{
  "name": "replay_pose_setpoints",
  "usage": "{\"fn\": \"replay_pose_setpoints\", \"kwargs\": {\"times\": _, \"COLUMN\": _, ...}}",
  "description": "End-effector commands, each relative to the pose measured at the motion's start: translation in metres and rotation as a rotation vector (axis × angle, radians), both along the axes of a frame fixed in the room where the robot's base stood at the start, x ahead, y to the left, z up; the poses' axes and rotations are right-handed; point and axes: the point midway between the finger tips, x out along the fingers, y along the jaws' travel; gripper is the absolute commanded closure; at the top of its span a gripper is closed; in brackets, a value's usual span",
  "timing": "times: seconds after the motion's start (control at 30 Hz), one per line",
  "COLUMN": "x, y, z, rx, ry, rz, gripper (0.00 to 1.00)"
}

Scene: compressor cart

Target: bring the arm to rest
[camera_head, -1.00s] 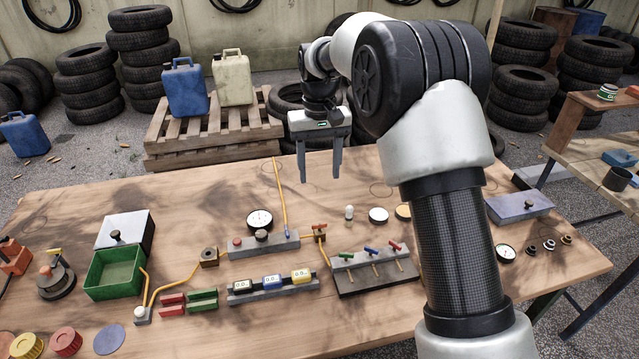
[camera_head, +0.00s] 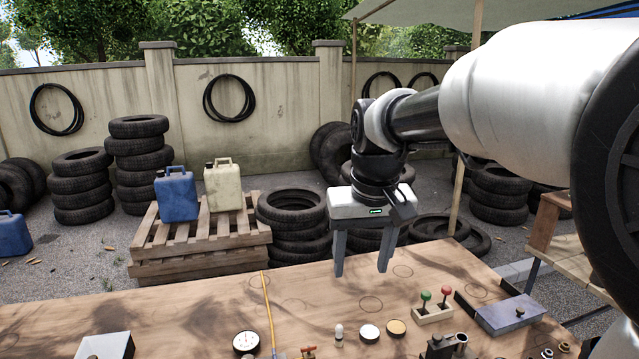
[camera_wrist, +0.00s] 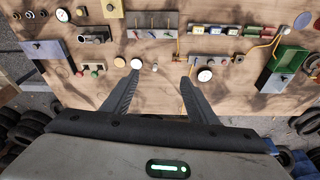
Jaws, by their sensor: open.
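My gripper (camera_head: 361,270) hangs above the far part of the wooden table (camera_head: 210,306) in the head view, fingers pointing down. Its two fingers are apart with nothing between them. In the wrist view my gripper (camera_wrist: 158,82) shows its spread fingers over the bare far strip of the table (camera_wrist: 160,96). A white round piece (camera_wrist: 136,63) lies near the tip of one finger, and a dial gauge (camera_wrist: 204,75) lies near the other. My arm comes in from the right side of the head view.
The table holds a dial gauge (camera_head: 246,342), a block with green and red levers (camera_head: 432,312) and a blue-grey box (camera_head: 508,313). Behind it stand a pallet (camera_head: 200,264) with a blue can (camera_head: 177,194) and a cream can (camera_head: 224,187), and stacked tyres (camera_head: 292,228).

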Motion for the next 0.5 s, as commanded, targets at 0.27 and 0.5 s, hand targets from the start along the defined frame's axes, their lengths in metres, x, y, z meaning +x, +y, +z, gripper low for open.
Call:
{"fn": "replay_pose_setpoints", "kwargs": {"times": 0.27, "x": -0.122, "y": -0.050, "z": 0.043, "rx": 0.016, "ry": -0.164, "rz": -0.089, "gripper": 0.47}}
{"fn": "replay_pose_setpoints", "kwargs": {"times": 0.5, "x": -0.180, "y": -0.066, "z": 0.030, "rx": 0.018, "ry": -0.247, "rz": -0.133, "gripper": 0.47}}
